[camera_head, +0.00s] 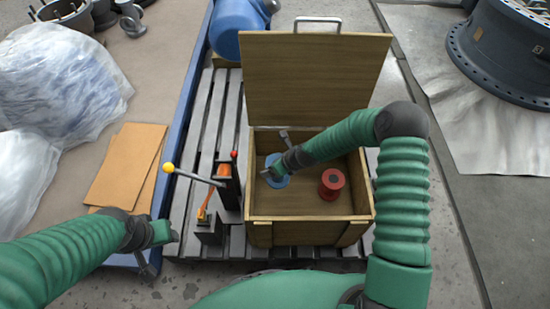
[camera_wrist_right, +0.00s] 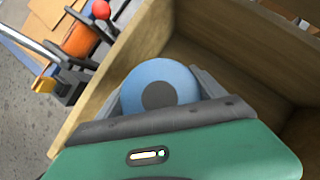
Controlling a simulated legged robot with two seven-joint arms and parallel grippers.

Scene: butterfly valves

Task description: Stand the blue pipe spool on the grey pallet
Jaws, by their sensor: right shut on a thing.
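The blue pipe spool (camera_head: 281,182) stands inside the open wooden crate, near its left wall. My right gripper (camera_head: 268,175) reaches down into the crate and is shut on it. In the right wrist view the blue spool (camera_wrist_right: 160,75) shows its round end and dark centre between the two fingers. The spool's lower part is hidden, so I cannot tell whether it touches the crate floor. The grey slatted pallet (camera_head: 193,135) lies under and to the left of the crate. My left gripper (camera_head: 172,236) hangs at the pallet's front left; its fingers are too small to judge.
The wooden crate (camera_head: 310,230) has its lid (camera_head: 312,75) raised at the back. A red spool (camera_head: 332,184) stands inside, right of the blue one. An orange hand pump (camera_head: 224,180) with a yellow-knobbed lever stands left of the crate. A blue cylinder (camera_head: 232,25) lies behind. Pallet slats at back left are clear.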

